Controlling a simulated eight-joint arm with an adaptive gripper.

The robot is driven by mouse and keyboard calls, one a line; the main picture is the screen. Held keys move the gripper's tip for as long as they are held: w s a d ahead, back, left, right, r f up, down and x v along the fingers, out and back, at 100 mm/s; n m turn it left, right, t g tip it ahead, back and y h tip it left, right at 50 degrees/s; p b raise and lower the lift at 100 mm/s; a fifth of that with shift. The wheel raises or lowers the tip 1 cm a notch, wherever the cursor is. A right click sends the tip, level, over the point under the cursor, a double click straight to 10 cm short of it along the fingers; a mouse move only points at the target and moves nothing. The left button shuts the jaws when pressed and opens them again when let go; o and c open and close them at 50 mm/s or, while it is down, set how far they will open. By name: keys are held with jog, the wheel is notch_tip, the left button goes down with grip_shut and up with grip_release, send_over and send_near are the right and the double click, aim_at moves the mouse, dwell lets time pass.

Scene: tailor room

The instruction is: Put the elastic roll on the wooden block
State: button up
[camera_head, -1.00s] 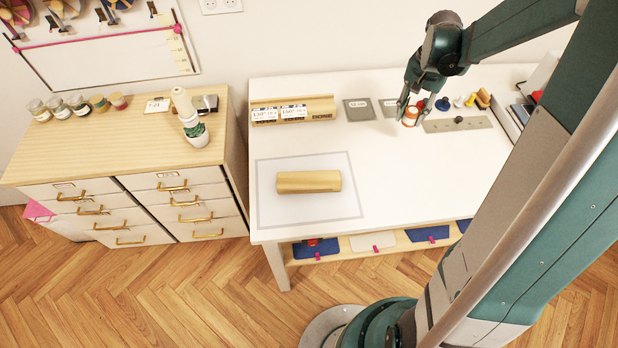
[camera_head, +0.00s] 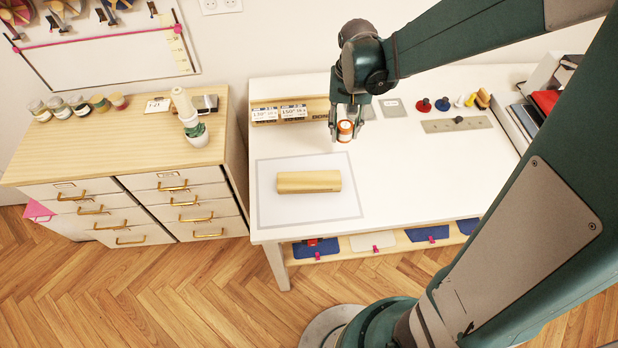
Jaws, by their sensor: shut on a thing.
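The wooden block (camera_head: 309,182) lies lengthwise on a pale sheet with a grey outline (camera_head: 270,214), at the front left of the white table (camera_head: 420,175). My gripper (camera_head: 346,128) is shut on a small orange and white roll (camera_head: 345,131), which I take to be the elastic roll. The roll is held upright behind and to the right of the block, apart from it. Its exact height above the table is hard to tell.
A wooden rack with white labels (camera_head: 280,112) stands at the table's back left. Red and blue knobbed items (camera_head: 424,105) and a grey plate (camera_head: 457,125) are at the back right. Books (camera_head: 530,112) stand at the right edge. The table right of the sheet is clear.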

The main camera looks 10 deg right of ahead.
jog(key=s+a+n, duration=0.4)
jog(key=s+a, duration=0.3)
jog(key=a, duration=0.4)
jog(key=shift+s+a+r, duration=0.15)
jog(key=shift+a+r, duration=0.05)
jog(key=shift+a, duration=0.1)
send_over(309, 179)
jog(key=shift+f, duration=2.95)
jog(key=shift+f, duration=0.1)
jog(key=shift+f+b, duration=0.3)
jog(key=shift+f, duration=1.65)
jog(key=shift+f, duration=0.15)
jog(key=o, duration=0.8)
jog(key=shift+o, duration=0.3)
